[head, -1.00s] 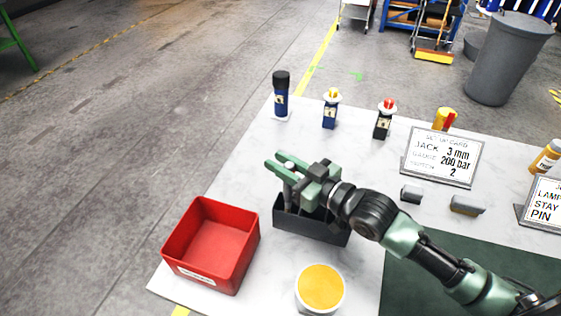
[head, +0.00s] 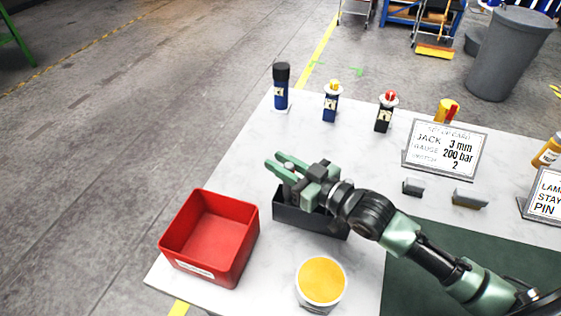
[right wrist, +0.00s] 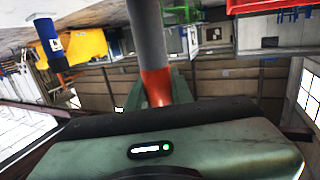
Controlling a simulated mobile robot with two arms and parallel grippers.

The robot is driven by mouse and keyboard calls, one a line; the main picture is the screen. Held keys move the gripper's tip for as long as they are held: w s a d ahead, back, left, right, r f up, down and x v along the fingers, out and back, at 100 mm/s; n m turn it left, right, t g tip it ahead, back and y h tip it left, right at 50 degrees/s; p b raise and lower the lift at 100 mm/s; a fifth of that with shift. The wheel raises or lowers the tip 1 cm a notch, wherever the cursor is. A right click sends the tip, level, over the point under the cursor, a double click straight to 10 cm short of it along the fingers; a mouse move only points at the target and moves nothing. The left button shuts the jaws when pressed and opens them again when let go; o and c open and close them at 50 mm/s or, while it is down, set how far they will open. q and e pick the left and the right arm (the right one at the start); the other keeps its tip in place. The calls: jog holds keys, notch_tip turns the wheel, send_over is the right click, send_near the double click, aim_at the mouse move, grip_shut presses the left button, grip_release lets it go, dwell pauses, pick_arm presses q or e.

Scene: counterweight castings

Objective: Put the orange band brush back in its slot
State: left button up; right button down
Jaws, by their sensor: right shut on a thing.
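My right gripper (head: 284,173) is shut on the orange band brush. It holds the brush roughly upright over the left end of a black open holder (head: 318,223). In the right wrist view, the brush shows as a grey shaft with an orange band (right wrist: 157,86) between the fingers. The brush's lower end and the inside of the holder are largely hidden by my gripper and the holder's wall. I cannot tell how far the brush reaches into a slot. My left gripper is in neither view.
A red bin (head: 209,238) stands left of the holder and a yellow-topped tub (head: 321,280) in front. Bottles, including a dark blue one (head: 281,88), line the back. A sign (head: 444,147) and small grey blocks (head: 413,187) stand right. Clear table lies behind the holder.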

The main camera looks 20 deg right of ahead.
jog(key=shift+f, duration=0.35)
jog(key=c, duration=1.2)
grip_release()
jog(key=shift+o, duration=0.2)
jog(key=shift+r, duration=0.1)
notch_tip(320, 180, up, 20)
